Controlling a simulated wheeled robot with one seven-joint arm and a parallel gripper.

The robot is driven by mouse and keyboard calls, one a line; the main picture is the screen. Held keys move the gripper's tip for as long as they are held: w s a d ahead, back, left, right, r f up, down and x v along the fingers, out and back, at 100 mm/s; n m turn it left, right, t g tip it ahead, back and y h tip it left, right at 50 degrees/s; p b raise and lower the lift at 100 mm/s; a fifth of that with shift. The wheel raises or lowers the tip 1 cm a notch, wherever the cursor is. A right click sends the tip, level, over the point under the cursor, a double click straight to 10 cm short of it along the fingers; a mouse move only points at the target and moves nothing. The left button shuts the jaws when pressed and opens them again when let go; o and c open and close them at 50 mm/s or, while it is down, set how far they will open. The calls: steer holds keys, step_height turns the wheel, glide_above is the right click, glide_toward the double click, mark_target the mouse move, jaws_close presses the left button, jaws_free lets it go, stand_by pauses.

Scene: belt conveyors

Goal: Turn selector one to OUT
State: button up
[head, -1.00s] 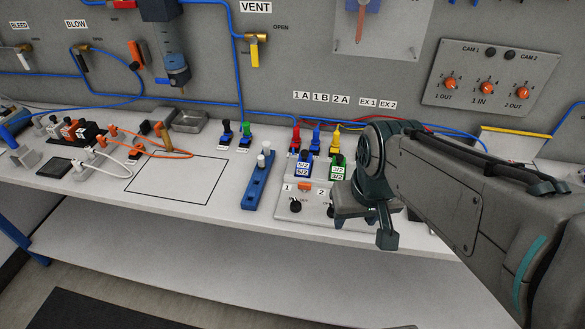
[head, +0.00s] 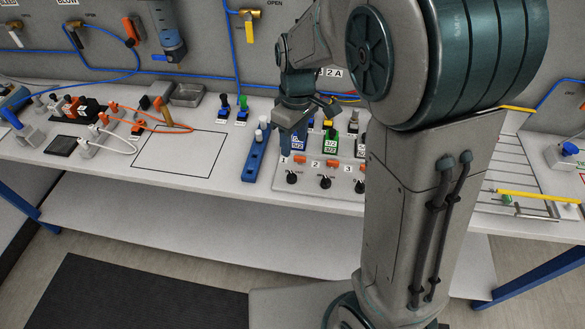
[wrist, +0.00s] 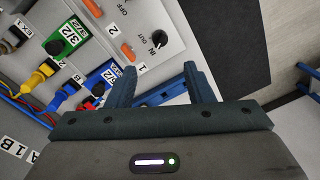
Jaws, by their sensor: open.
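Selector one, a black knob (head: 292,177), is at the left front of the grey panel (head: 280,186), below the label 1. In the wrist view the knob (wrist: 159,38) lies beyond my fingertips, with IN and OUT printed beside it. I cannot clearly tell which word it points to. My gripper (head: 308,122) is above the back of the panel, over the blue valve. In the wrist view my gripper (wrist: 160,72) has its two fingers apart, with nothing held between them and the knob ahead of the gap.
Knobs two (head: 325,182) and three (head: 360,187) stand right of selector one. Blue (head: 297,140) and green (head: 330,143) valves rise behind, with hoses. A blue manifold (head: 255,156) stands left. My arm covers the bench's right middle.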

mark_target(292, 174)
steer(key=f, duration=1.1)
steer(key=shift+s+a+f+p, duration=0.2)
steer(key=shift+s+f+p, duration=0.1)
steer(key=shift+f+p, duration=0.1)
steer(key=c, duration=1)
